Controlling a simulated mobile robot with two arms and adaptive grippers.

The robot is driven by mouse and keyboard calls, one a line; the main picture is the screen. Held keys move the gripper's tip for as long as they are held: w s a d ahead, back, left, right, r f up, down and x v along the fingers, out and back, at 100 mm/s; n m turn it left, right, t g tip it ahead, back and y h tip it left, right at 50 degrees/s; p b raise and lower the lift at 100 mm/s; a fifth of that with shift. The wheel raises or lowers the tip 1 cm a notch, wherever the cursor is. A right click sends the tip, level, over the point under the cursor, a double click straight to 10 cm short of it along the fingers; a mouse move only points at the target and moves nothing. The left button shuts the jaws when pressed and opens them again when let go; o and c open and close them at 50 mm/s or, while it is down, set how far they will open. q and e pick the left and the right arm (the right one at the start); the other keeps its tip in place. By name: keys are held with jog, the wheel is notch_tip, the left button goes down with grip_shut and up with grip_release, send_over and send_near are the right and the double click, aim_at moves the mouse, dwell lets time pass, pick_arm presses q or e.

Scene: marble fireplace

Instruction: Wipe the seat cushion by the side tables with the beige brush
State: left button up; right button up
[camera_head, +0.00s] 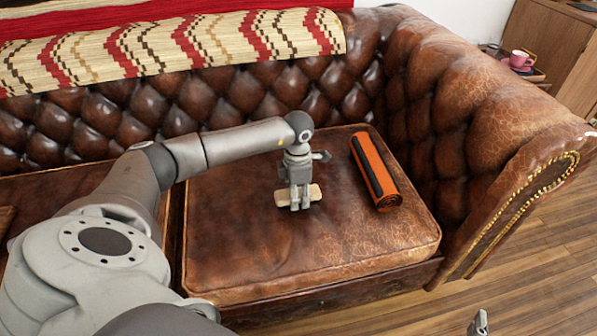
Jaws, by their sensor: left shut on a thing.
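The brown leather seat cushion (235,245) is the right-hand one of the sofa. My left gripper (299,204) is over the middle of this cushion, pointing down, and is shut on the beige brush (314,192). The brush is a small pale block whose ends show on both sides of the fingers. It is at or just above the cushion surface; I cannot tell if it touches. A grey tip of what looks like my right gripper (479,324) shows at the bottom edge; the rest of it is out of view.
An orange and black rolled item (377,172) lies on the cushion, right of the brush. The tufted backrest (240,95) and right armrest (480,100) bound the seat. A striped throw (170,45) covers the back. A pink cup (519,58) stands at the far right. The cushion's front is clear.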

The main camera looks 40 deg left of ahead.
pick_arm(q)
jog(key=shift+w+r, duration=0.1)
jog(key=shift+r, duration=0.3)
jog(key=shift+r+p, duration=0.4)
jog(key=shift+p, duration=0.15)
jog(key=shift+r+p, duration=0.45)
jog(key=shift+r, duration=0.25)
jog(key=shift+r+p, duration=0.35)
jog(key=shift+r, duration=0.1)
jog(key=shift+r+p, duration=0.75)
jog(key=shift+r, duration=0.45)
pick_arm(e)
jog(key=s+d+f+g+h, duration=0.1)
jog(key=s+d+f+g, duration=0.2)
jog(key=s, duration=0.5)
jog(key=s+d+f+g+h, duration=0.1)
jog(key=s+d+f+g, duration=0.3)
jog(key=s+f+g, duration=0.1)
jog(key=shift+s+f+m+g+h, duration=0.35)
jog(key=shift+s+g, duration=0.55)
jog(key=shift+s, duration=0.45)
